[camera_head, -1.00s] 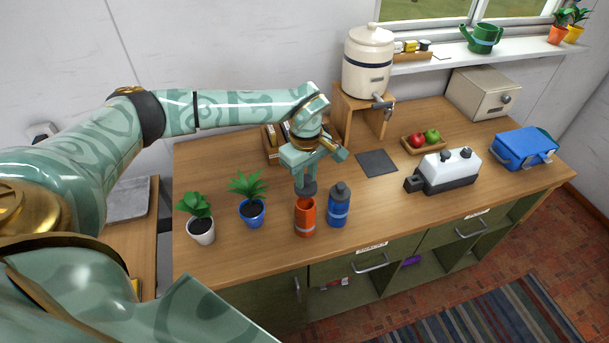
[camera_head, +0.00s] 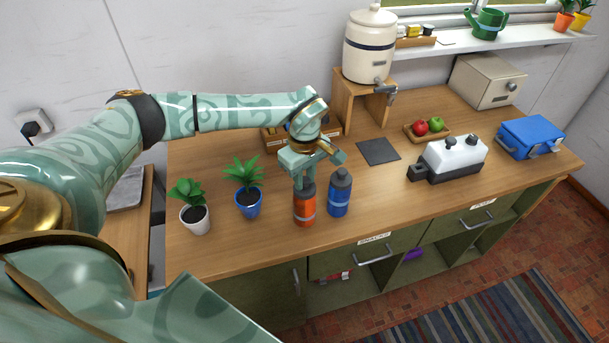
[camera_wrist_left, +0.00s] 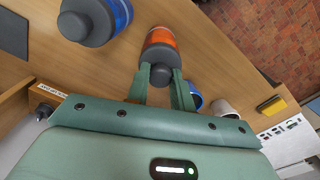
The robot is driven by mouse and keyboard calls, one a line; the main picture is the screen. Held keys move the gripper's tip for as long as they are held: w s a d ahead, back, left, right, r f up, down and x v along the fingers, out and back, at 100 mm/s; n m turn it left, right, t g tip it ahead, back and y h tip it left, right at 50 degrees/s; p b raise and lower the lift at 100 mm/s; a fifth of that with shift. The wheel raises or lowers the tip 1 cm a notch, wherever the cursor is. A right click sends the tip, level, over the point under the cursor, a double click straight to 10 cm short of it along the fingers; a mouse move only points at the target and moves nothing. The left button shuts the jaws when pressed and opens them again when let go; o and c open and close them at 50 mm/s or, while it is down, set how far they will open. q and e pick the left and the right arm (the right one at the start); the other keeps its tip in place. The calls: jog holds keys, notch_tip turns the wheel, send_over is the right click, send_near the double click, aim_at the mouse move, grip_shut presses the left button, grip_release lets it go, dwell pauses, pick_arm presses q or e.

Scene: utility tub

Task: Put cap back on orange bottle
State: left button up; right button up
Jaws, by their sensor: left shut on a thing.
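The orange bottle (camera_head: 304,211) stands upright on the wooden counter, with a pale band around it; it also shows in the left wrist view (camera_wrist_left: 160,38). The dark grey cap (camera_head: 307,189) sits at the top of the orange bottle, and the two look in contact. Whether it is fully seated cannot be told. My left gripper (camera_head: 302,180) is above the bottle, its fingers shut on the cap; in the left wrist view they close around the cap (camera_wrist_left: 160,75). My right gripper is not in view.
A blue bottle (camera_head: 340,198) with a dark cap stands close to the right of the orange one. Two potted plants, one in a blue pot (camera_head: 248,204) and one in a white pot (camera_head: 195,220), stand to the left. A dark mat (camera_head: 378,151) lies behind.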

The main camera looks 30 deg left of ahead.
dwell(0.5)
pick_arm(q)
jog(key=shift+p, duration=0.5)
dwell(0.3)
jog(key=shift+f, duration=0.15)
dwell(0.7)
jog(key=shift+p, duration=0.3)
dwell(0.6)
jog(key=o, duration=1.5)
